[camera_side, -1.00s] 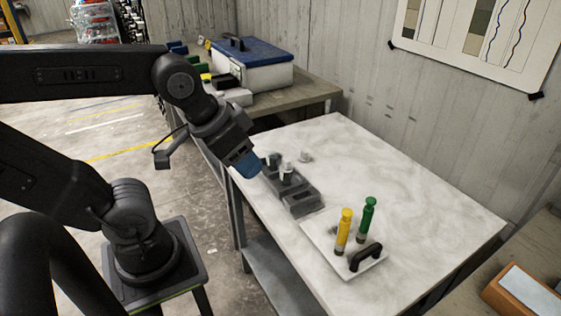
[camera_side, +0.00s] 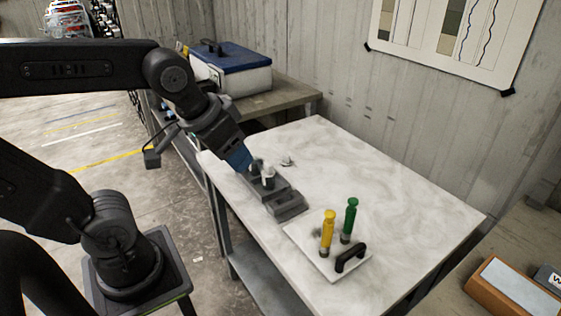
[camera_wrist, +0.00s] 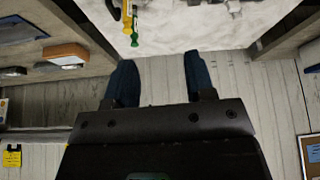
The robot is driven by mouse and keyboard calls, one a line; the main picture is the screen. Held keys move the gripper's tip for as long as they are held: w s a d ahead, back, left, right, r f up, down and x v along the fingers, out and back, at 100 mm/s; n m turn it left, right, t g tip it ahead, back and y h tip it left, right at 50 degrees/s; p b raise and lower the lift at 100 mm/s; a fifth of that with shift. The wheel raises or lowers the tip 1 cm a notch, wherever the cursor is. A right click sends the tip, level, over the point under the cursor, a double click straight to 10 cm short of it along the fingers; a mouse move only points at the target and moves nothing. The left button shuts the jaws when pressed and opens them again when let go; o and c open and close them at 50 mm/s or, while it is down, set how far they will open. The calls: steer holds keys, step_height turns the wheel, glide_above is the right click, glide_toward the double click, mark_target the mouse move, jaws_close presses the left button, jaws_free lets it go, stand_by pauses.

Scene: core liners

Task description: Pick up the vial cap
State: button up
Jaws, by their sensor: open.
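A small whitish piece (camera_side: 287,161) lies on the marble table behind the grey rack in the side view. It may be the vial cap, but it is too small to be sure. The grey rack (camera_side: 287,205) holds small vials, one with a white top (camera_side: 268,172). My gripper (camera_side: 240,159) has blue fingers, is tilted downward and is left of the rack's far end, apart from the whitish piece. In the wrist view my gripper (camera_wrist: 161,80) has its two blue fingers wide apart with nothing between them. No cap can be made out there.
A white tray (camera_side: 308,257) near the front holds a yellow tube (camera_side: 328,233), a green tube (camera_side: 350,220) and a black handle (camera_side: 350,258). A blue-lidded box (camera_side: 238,75) stands on the bench behind. The table's right part is clear.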

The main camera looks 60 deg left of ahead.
steer(key=w+a+r+n+g+y, duration=0.1)
steer(key=w+a+n, duration=0.2)
steer(key=w, duration=0.4)
steer(key=w+a+n+g+y, duration=0.1)
steer(key=w+a+n, duration=0.2)
steer(key=w, duration=0.3)
steer(key=n+g+y, duration=0.2)
steer(key=n+g, duration=0.1)
steer(key=n, duration=0.8)
glide_above(288, 155)
steer(key=d, duration=0.2)
step_height(288, 155, down, 25)
steer(key=shift+s+f, duration=0.1)
steer(key=shift+x, duration=3)
steer(key=shift+d, duration=0.1)
jaws_close()
